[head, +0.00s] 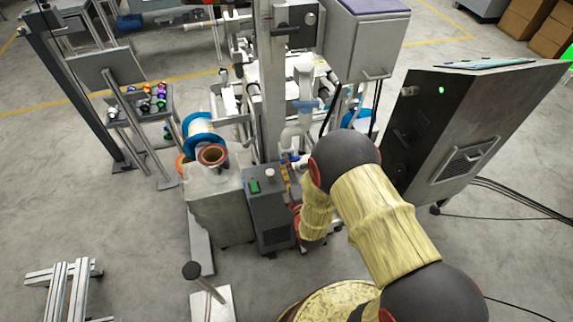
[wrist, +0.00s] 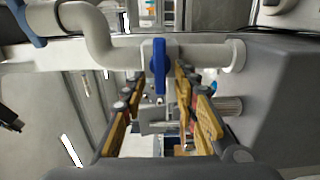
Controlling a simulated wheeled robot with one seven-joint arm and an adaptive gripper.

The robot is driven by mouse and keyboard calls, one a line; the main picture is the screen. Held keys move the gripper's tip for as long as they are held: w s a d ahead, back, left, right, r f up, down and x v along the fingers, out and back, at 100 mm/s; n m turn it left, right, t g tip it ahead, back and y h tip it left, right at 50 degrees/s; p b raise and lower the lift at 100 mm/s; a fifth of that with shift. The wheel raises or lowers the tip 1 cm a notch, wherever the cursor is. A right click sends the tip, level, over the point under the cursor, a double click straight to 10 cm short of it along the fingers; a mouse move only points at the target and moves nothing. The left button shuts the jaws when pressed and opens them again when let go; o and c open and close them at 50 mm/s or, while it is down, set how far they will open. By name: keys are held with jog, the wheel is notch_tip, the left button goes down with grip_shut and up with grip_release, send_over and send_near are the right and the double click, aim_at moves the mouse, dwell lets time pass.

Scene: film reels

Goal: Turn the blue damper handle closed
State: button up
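The blue damper handle (wrist: 159,66) shows near the middle of the wrist view. It stands lengthwise across a light grey pipe (wrist: 203,56), over a pale plate. My gripper (wrist: 160,82) is open, with one yellow-padded finger on each side of the handle. Gaps show between the handle and both fingers, so I see no grip on it. In the head view my gripper (head: 290,168) is beside the lower end of the white pipe (head: 296,135), partly hidden by my arm. I cannot make out the handle clearly there.
A dark slanted control cabinet (head: 470,120) stands to the right. A metal post (head: 272,85) rises just behind. Open floor lies at the front left, beyond a metal frame (head: 65,285).

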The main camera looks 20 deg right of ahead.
jog(key=s, duration=0.7)
jog(key=shift+s, duration=0.25)
dwell(0.4)
